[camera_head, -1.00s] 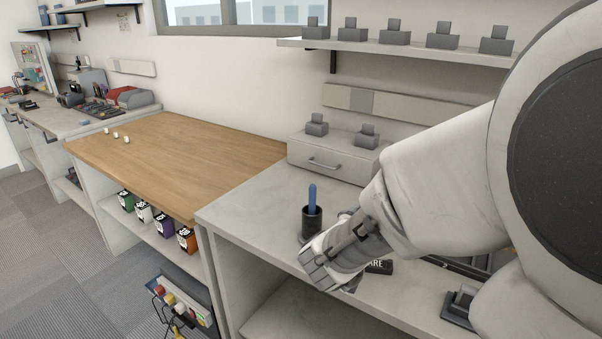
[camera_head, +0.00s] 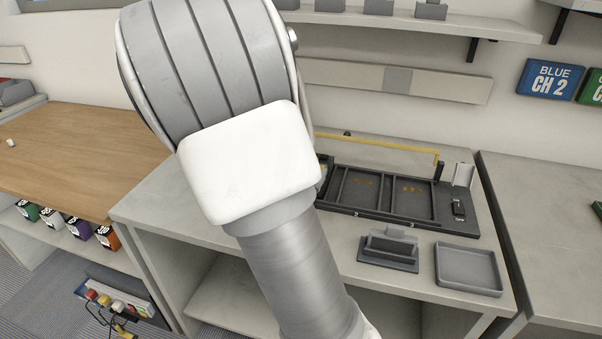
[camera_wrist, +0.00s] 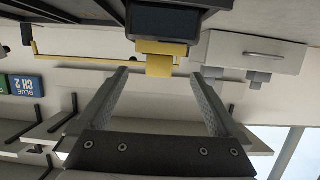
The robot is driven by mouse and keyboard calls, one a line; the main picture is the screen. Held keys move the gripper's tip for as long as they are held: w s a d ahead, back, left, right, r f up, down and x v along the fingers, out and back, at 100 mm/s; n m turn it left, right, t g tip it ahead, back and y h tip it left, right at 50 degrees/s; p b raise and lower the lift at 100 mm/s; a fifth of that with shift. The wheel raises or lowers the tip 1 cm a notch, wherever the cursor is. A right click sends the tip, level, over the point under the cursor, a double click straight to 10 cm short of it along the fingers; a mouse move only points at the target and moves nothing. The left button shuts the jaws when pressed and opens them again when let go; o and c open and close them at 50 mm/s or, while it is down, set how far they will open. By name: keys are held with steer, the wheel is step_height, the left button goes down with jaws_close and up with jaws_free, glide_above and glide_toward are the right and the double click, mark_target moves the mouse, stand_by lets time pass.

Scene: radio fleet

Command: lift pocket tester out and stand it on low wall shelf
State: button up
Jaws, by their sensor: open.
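In the wrist view, which is upside down, my gripper (camera_wrist: 163,82) is open with nothing between its fingers. A dark block with a yellow part (camera_wrist: 162,50) is close beyond the fingertips; it may be the pocket tester, but I cannot tell for sure. In the head view my arm hides the gripper and that block. A black compartmented tray (camera_head: 387,219) with a yellow bar (camera_head: 385,142) over its back lies on the grey bench. A wall shelf (camera_head: 500,32) carrying several small grey stands runs above the bench; I cannot tell whether it is the low one.
A grey cradle (camera_head: 388,250) and a shallow grey tray (camera_head: 468,268) stand at the bench front. A blue channel sign (camera_head: 550,78) hangs at right. A wooden-topped bench (camera_head: 70,150) is at left. A drawer unit (camera_wrist: 250,52) shows in the wrist view.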

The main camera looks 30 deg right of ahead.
steer(key=shift+b+x, duration=1.15)
steer(key=shift+x, duration=1.95)
steer(key=shift+s, duration=0.1)
steer(key=c, duration=1.3)
steer(key=shift+c, duration=0.2)
